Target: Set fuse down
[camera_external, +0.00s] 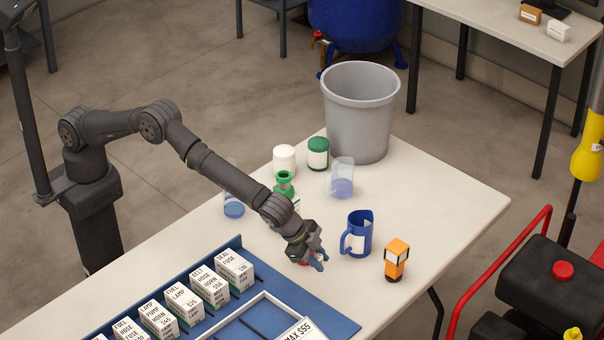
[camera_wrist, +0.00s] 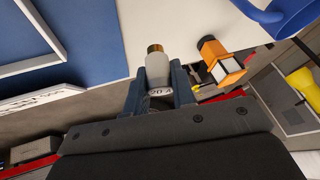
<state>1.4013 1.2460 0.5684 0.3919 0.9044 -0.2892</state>
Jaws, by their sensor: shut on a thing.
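The fuse (camera_wrist: 157,66) is a pale grey cylinder with a brass end cap and a "20 A" marking, seen in the wrist view. My gripper (camera_wrist: 158,82) is shut on it, one dark finger on each side. In the external view my gripper (camera_external: 313,259) is low over the white table, just beyond the blue board (camera_external: 335,308). My fingers mostly hide the fuse there. I cannot tell whether the fuse touches the table.
A blue jug (camera_external: 359,235) and an orange lamp-like item (camera_external: 396,260) stand to the right of my gripper. Labelled boxes (camera_external: 234,270) line the board, which also bears a white frame (camera_external: 262,298). Jars, beakers and a grey bin (camera_external: 360,115) stand behind. Table beyond the jug is clear.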

